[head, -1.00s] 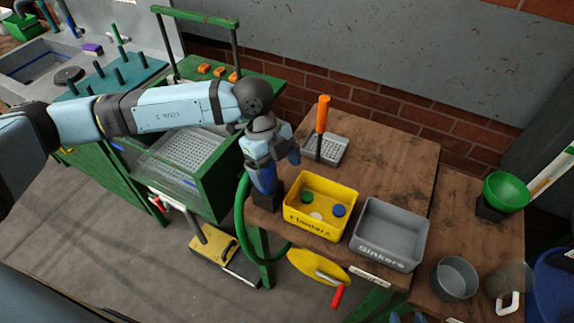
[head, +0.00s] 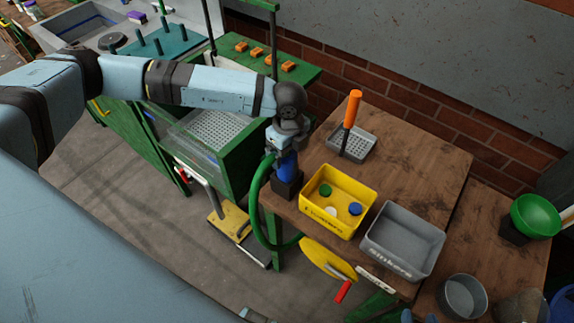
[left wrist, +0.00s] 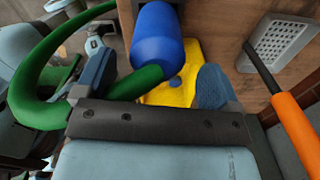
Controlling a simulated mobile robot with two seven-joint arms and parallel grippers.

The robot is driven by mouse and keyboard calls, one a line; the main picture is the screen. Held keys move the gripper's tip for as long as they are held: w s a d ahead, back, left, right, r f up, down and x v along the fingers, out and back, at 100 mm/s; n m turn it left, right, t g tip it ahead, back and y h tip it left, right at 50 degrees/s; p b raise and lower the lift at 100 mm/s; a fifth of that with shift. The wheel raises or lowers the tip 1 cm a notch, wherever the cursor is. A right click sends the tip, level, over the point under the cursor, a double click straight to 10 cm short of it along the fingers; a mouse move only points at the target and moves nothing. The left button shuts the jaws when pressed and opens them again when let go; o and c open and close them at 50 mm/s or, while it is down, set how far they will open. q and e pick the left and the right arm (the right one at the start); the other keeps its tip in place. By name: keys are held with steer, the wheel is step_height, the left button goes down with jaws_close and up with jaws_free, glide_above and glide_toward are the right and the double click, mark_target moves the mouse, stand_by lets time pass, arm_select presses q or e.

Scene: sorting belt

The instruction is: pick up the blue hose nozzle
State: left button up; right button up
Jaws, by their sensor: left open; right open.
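The blue hose nozzle (head: 288,163) stands upright in a dark holder (head: 287,188) at the left edge of the wooden table. A green hose (head: 256,200) runs from it. My left gripper (head: 284,143) is open at the nozzle's upper end, partly covering it. Small blue-grey tips of my right gripper (head: 406,315) barely show at the bottom edge, apart from the nozzle.
Right of the holder stands a yellow bin (head: 335,228) with several discs, then a grey bin (head: 372,250). Behind them an orange-handled tool (head: 352,110) rises from a grey perforated tray (head: 362,147). A green-framed machine (head: 232,180) stands close on the left.

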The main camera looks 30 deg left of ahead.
arm_select(q)
steer(key=f, duration=0.2)
steer(key=f+p, duration=0.1)
steer(key=shift+s+a+f, duration=0.15)
steer(key=shift+a+f, duration=0.05)
steer(key=shift+f, duration=0.6)
steer(key=c, duration=1.1)
steer(key=shift+r, duration=0.15)
step_height(320, 180, up, 20)
steer(key=b, duration=0.3)
